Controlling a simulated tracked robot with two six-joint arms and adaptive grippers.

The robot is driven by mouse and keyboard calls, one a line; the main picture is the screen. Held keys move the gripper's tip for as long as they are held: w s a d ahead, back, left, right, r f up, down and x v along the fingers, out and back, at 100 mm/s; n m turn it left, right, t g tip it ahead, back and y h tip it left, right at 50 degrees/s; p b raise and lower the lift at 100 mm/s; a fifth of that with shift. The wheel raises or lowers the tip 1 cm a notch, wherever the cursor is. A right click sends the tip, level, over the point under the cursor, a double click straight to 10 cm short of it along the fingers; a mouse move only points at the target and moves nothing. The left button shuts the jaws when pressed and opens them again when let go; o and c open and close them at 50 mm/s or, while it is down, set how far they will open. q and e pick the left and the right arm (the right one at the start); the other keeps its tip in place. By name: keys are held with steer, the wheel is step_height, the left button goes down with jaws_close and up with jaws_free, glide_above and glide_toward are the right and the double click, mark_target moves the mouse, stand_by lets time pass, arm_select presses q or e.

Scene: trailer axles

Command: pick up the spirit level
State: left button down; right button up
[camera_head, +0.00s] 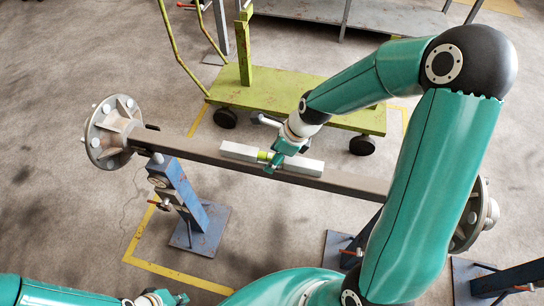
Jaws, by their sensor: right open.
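The spirit level (238,152) is a light grey bar with a yellow-green middle. It lies lengthwise on top of the brown axle beam (195,147), near the beam's middle. My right gripper (271,167) is open at the level's middle, with its fingers around or just over it; I cannot tell whether they touch it. The gripper hides part of the level's middle. My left gripper (168,299) is low at the bottom edge, far from the level and partly cut off, so its opening is unclear.
A wheel hub (108,132) is on the axle's left end, another (468,220) on the right, partly behind my arm. A blue stand (180,195) supports the beam. A yellow-green trolley (270,93) stands behind.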

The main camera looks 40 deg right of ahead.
steer(key=shift+c, duration=0.3)
jaws_close()
stand_by(0.3)
